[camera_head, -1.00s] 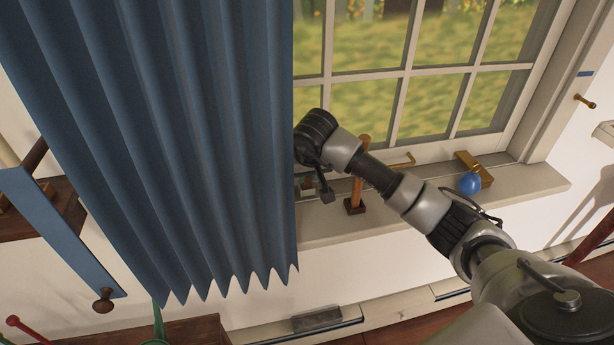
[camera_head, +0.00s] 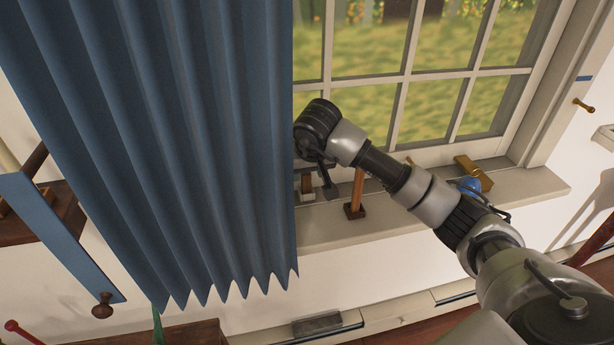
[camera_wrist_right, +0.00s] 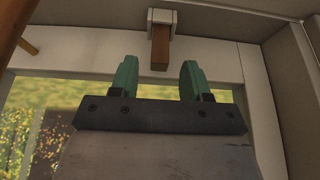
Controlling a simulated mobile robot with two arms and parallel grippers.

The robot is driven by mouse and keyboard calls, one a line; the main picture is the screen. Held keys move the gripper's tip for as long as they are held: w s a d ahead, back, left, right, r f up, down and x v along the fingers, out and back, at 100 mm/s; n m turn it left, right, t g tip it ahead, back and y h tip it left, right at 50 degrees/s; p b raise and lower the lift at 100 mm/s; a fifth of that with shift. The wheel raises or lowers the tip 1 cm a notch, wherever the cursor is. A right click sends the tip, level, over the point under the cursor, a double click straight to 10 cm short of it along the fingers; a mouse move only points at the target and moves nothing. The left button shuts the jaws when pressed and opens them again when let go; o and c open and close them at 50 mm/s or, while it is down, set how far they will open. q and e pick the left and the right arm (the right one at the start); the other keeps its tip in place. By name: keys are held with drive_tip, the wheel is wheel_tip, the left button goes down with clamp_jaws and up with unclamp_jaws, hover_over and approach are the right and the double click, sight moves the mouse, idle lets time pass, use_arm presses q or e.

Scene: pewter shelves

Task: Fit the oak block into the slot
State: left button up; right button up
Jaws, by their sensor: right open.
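In the wrist view a brown wooden block end (camera_wrist_right: 160,55) juts from a pale square piece (camera_wrist_right: 162,16); it may be the oak block, but I cannot tell for sure. My right gripper (camera_wrist_right: 158,74) is open, with one green fingertip on each side below the block end and nothing between them. In the head view the right wrist (camera_head: 318,128) is beside the curtain's right edge above the sill, and its jaws are mostly hidden. No slot can be made out clearly. My left gripper is not in view.
A blue curtain (camera_head: 190,130) hangs left of my wrist. Window panes are close behind.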

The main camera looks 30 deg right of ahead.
drive_tip(key=v, duration=0.8)
drive_tip(key=shift+s, duration=0.15)
